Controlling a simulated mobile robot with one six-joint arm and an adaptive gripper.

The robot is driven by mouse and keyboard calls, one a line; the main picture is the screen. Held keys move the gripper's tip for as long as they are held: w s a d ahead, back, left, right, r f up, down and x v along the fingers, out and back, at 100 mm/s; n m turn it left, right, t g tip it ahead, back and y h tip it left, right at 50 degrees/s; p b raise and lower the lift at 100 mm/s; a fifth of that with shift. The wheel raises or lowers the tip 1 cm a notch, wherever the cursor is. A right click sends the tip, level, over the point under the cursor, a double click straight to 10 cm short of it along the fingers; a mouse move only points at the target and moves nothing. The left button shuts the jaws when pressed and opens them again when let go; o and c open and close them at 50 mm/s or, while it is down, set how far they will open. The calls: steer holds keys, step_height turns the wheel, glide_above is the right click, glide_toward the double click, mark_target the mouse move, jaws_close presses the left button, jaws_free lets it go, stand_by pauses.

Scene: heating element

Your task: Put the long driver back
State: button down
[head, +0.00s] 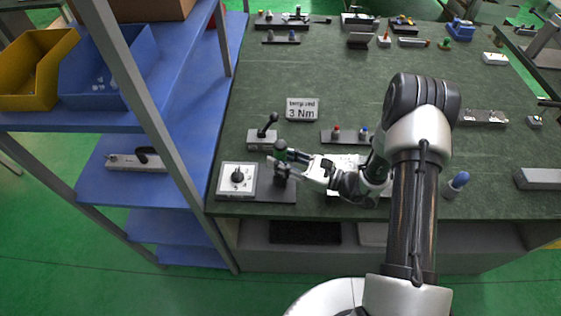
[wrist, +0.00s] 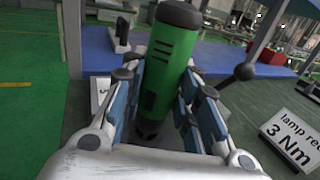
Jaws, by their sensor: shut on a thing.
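The green-handled driver (head: 281,147), which I take for the long driver, stands close to upright at the near left of the bench. My gripper (head: 284,163) is shut around it. In the wrist view the green handle (wrist: 168,65) rises between the two finger pads of my gripper (wrist: 163,100) and leans slightly right. A dark base (head: 270,196) with a white dial panel (head: 238,177) lies under and beside my gripper. The driver's lower end is hidden, so I cannot tell whether it sits in a holder there.
A block with a black-knobbed lever (head: 265,133) stands just behind the driver. A small 3 Nm sign (head: 302,109) is farther back. A strip with red and blue pieces (head: 345,137) lies right of my gripper. Blue shelving (head: 165,130) borders the bench at left.

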steer(key=shift+f, duration=0.35)
steer(key=shift+f, duration=0.2)
steer(key=c, duration=1.2)
jaws_free()
steer(key=shift+c, duration=0.2)
